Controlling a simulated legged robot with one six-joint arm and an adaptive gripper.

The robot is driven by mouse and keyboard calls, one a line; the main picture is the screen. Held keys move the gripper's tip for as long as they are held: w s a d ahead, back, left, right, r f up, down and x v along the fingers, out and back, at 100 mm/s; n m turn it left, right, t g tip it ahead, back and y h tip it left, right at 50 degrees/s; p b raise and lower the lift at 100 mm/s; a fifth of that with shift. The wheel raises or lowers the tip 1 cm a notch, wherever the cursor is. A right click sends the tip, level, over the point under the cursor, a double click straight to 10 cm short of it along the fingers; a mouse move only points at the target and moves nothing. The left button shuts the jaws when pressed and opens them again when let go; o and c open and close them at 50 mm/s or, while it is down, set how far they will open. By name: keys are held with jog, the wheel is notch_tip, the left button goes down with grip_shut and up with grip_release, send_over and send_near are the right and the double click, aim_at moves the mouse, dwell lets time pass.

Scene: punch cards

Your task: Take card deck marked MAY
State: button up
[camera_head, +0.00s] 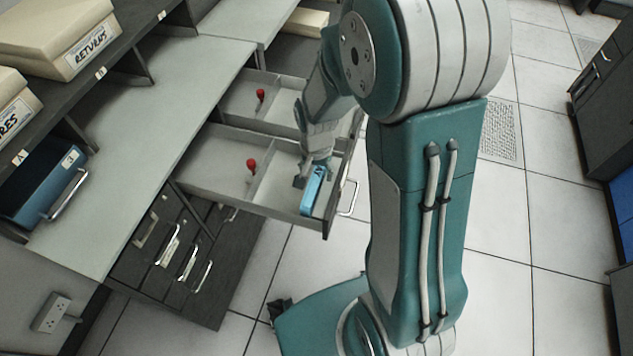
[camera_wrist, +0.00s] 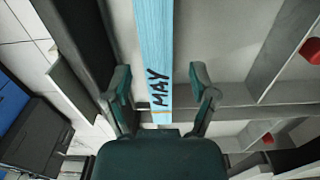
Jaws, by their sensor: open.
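The blue card deck (camera_wrist: 154,50) is marked MAY in black and shows between my gripper's two fingers in the wrist view. In the head view the deck (camera_head: 312,192) stands in the right part of the open front drawer (camera_head: 215,185), near its front panel. My gripper (camera_wrist: 160,92) is open, with one finger on each side of the deck. A gap shows on both sides. In the head view my gripper (camera_head: 307,180) reaches down into the drawer and hides part of the deck.
A divider splits the drawer; a red-topped peg (camera_head: 252,165) stands in its left part. A second open drawer (camera_head: 235,102) behind has another red peg (camera_head: 260,95). A grey counter (camera_head: 150,130) and a shelf with boxes (camera_head: 75,38) lie left.

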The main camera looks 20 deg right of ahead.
jog(key=shift+f, duration=0.6)
grip_shut()
jog(key=shift+r, duration=0.1)
